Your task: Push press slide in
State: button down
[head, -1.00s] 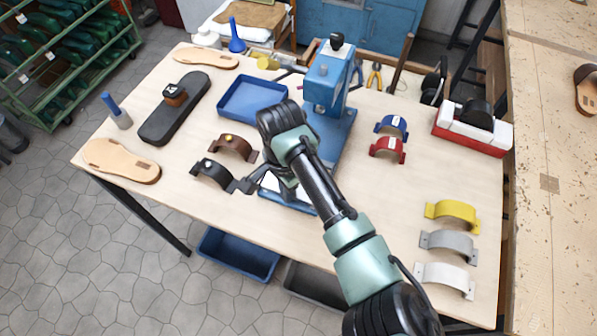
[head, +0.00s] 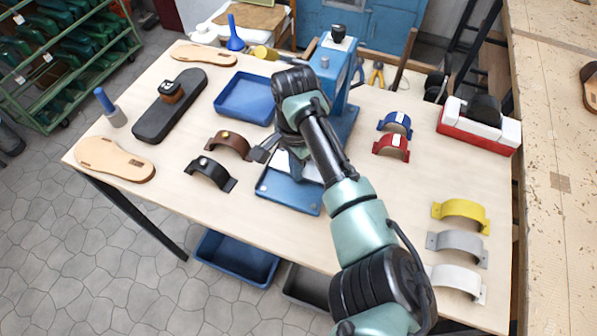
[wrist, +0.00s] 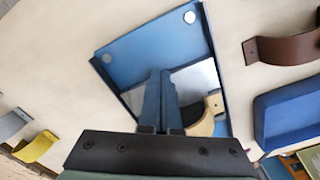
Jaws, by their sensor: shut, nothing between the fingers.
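The blue press (head: 330,72) stands at the back middle of the table. Its blue slide (head: 275,190) sticks out towards the table's front edge; in the wrist view the slide (wrist: 150,50) shows two pale round spots near its outer edge and a bright plate (wrist: 195,82). A tan curved piece (wrist: 207,118) lies beside that plate, partly hidden. My gripper (head: 297,172) is above the slide, its fingers partly hidden by my arm in the head view. In the wrist view my gripper (wrist: 157,75) is shut and empty, with fingertips over the slide; contact cannot be told.
Brown (head: 229,145) and black (head: 210,173) straps lie left of the slide, near a blue tray (head: 247,97). Blue (head: 396,124) and red (head: 391,147) straps lie right. Yellow (head: 460,213), grey and white straps are at the right front. The table's middle right is clear.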

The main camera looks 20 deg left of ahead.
jog(key=shift+w+d+f+b, duration=0.1)
jog(key=shift+w+b, duration=1.55)
jog(key=shift+b, duration=0.25)
jog(key=shift+w+d+f+b, duration=0.1)
jog(key=shift+w+b, duration=1.5)
jog(key=shift+b, duration=0.25)
jog(key=shift+w+r+b, duration=0.15)
jog(key=shift+w+b, duration=0.1)
jog(key=shift+b, duration=0.1)
jog(key=r+p, duration=0.2)
jog(key=p, duration=0.1)
jog(key=r+p, duration=0.2)
jog(key=p, duration=0.1)
jog(key=r+p, duration=0.2)
jog(key=r, duration=0.1)
jog(key=shift+s+r+p, duration=0.1)
jog(key=shift+s+p, duration=0.25)
jog(key=shift+p, duration=0.05)
